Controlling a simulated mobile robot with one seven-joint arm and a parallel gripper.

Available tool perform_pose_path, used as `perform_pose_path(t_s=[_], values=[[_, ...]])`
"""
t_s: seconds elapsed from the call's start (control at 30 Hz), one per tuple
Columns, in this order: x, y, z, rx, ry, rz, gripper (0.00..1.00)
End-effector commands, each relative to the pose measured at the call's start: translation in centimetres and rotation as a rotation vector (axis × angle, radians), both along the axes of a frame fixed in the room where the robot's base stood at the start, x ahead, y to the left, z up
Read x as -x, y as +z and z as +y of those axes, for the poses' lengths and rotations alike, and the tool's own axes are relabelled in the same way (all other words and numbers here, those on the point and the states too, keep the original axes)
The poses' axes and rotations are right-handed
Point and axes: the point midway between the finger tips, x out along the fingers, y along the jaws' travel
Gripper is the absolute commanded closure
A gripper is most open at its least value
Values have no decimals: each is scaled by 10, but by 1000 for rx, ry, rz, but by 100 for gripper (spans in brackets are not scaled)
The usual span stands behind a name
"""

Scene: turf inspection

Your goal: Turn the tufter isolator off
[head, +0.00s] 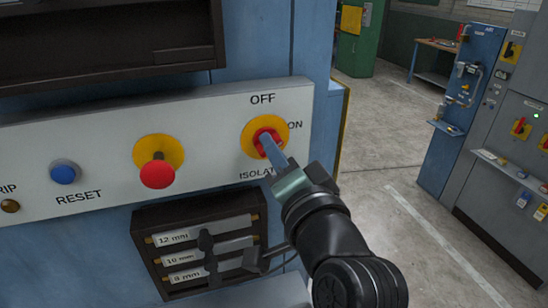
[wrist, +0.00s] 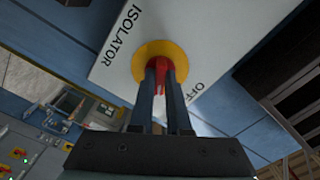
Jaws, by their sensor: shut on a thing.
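The isolator's red handle (head: 264,133) sits on a round yellow plate (head: 248,127) on the white panel. OFF is printed above the plate, ON to its right, and ISOLATOR below, partly hidden by my gripper. My gripper (head: 272,147) reaches in from the lower right and is shut on the red handle. In the wrist view the two fingers (wrist: 160,82) lie on either side of the handle (wrist: 166,66). The fingers hide part of the handle, so I cannot tell exactly which label it points to.
On the same panel, left of the isolator, are a red mushroom button (head: 157,173) on yellow and a blue RESET button (head: 65,172). Below is a dark rack (head: 144,240) with labelled bars. Open floor (head: 385,150) and a grey cabinet (head: 500,165) lie to the right.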

Motion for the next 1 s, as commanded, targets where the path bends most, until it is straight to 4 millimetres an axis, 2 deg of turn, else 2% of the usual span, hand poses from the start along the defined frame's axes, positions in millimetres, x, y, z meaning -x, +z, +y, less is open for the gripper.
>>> perform_pose_path(t_s=[0.7,1.0], values=[[0,-5,0,644,2,-205,100],[0,-5,0,850,3,-270,100]])
